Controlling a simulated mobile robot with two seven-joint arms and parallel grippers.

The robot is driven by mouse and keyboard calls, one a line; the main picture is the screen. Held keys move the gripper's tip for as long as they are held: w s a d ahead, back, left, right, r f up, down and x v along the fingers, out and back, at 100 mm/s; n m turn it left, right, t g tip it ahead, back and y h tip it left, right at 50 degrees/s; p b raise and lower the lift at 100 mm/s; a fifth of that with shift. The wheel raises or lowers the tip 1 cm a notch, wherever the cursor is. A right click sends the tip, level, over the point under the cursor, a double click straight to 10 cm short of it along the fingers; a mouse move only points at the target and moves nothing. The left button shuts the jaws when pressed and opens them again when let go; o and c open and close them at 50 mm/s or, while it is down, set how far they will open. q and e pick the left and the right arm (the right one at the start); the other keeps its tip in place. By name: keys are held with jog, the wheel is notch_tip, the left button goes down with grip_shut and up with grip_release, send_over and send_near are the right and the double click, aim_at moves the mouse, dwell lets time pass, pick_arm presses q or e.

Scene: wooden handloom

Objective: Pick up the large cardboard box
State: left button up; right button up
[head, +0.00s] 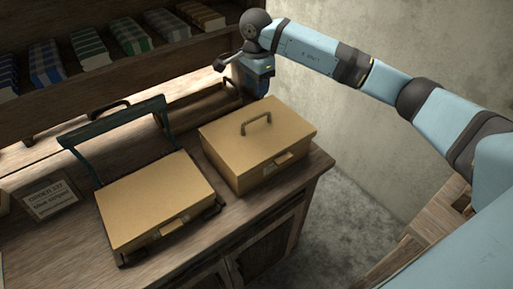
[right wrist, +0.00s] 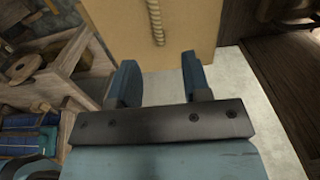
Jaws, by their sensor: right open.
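Two tan cardboard boxes stand on the wooden cabinet in the head view. The right box (head: 258,150) has a dark arched handle on its lid and a small label on its front. The left box (head: 155,200) sits in a dark frame with an upright bar behind it. I cannot tell surely which is the large one. My right gripper (head: 255,80) is behind the right box, apart from it. In the right wrist view its fingers (right wrist: 157,75) are spread and empty; beyond them is a tan panel (right wrist: 185,30) with a rope-like strip. My left gripper is out of view.
A shelf with folded striped cloths (head: 128,37) runs along the back. A small sign (head: 50,200) stands at the left of the cabinet top (head: 65,255). A wooden piece (head: 425,230) stands at the lower right. Concrete floor (head: 335,225) is bare right of the cabinet.

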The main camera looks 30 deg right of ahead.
aim_at(257, 116)
notch_tip(257, 116, down, 6)
jog(key=shift+f, duration=0.1)
jog(key=f, duration=0.1)
jog(key=f+p, duration=0.1)
jog(key=f, duration=0.3)
jog(key=shift+s+a+f+p, duration=0.1)
jog(key=shift+s+a+p, duration=0.05)
jog(key=shift+s+p, duration=0.2)
jog(key=shift+f+b, duration=0.25)
jog(key=shift+b, duration=0.1)
dwell(0.4)
grip_shut()
